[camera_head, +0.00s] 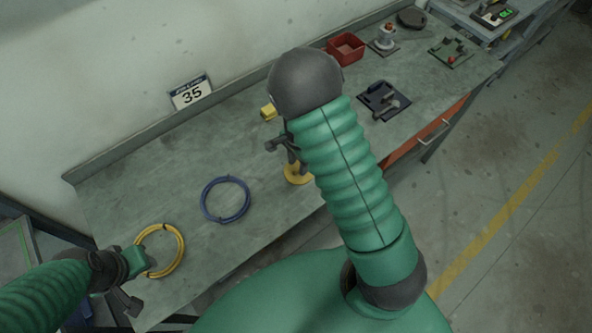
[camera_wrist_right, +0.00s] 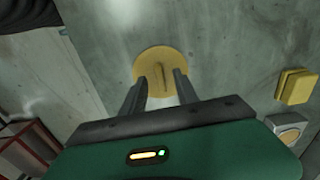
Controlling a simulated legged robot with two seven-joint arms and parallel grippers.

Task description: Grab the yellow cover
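The yellow cover is a flat round disc with a raised ridge across its middle. In the right wrist view the cover (camera_wrist_right: 147,62) lies ahead of my right gripper (camera_wrist_right: 161,80), whose two fingers are apart with the ridge in line between them. The gripper is open and empty; I cannot tell whether the fingertips touch the disc. In the head view the cover (camera_head: 295,177) lies on the bench, partly hidden by my right arm and gripper (camera_head: 297,163). My left gripper (camera_head: 125,290) is at the lower left, beside a yellow ring; its finger opening is unclear.
The grey-green bench (camera_head: 150,195) holds a yellow cable ring (camera_head: 181,246), a blue cable ring (camera_head: 204,199), a red bin (camera_head: 347,49) and a dark tool plate (camera_head: 376,101). A yellow block (camera_wrist_right: 297,87) stands right of the cover in the wrist view. A wall rises behind.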

